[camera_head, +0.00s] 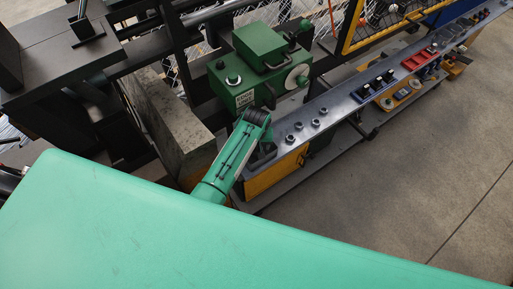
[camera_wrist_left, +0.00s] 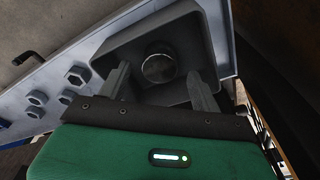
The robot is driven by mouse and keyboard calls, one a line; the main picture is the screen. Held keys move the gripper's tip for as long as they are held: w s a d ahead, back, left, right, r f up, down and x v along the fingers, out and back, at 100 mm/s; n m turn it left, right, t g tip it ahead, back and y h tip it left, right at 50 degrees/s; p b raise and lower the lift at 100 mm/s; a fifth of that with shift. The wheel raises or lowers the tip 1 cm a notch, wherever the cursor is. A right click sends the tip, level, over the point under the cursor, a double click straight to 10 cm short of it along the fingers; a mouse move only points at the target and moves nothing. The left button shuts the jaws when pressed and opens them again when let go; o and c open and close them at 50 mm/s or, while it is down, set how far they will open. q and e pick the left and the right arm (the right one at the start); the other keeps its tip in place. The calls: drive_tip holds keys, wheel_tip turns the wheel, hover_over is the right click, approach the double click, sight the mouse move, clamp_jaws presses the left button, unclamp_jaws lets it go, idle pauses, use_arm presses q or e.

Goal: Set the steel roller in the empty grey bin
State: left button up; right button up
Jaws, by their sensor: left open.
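The steel roller (camera_wrist_left: 158,68) shows in the left wrist view as a short dark cylinder with a shiny round end. It is inside the grey bin (camera_wrist_left: 105,61), close to the middle of its floor. My left gripper (camera_wrist_left: 160,80) is open over the bin, with one finger on each side of the roller and a visible gap to it. In the head view the grey bin (camera_head: 263,154) is at the near end of the metal shelf, partly covered by my left arm. My right gripper is not in view.
Several steel nuts (camera_head: 298,126) lie on the shelf (camera_head: 340,105) beside the bin. A blue tray (camera_head: 375,85) and a red tray (camera_head: 419,59) stand farther along. A green machine (camera_head: 258,70) rises behind the shelf. The concrete floor at right is clear.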

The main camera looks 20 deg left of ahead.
use_arm(q)
drive_tip(key=r, duration=0.3)
drive_tip(key=shift+s+d+r+b, duration=0.1)
drive_tip(key=shift+s+r+b, duration=0.1)
drive_tip(key=shift+b, duration=0.1)
drive_tip(key=shift+r, duration=0.45)
drive_tip(key=shift+s+f, duration=0.1)
drive_tip(key=shift+s, duration=0.05)
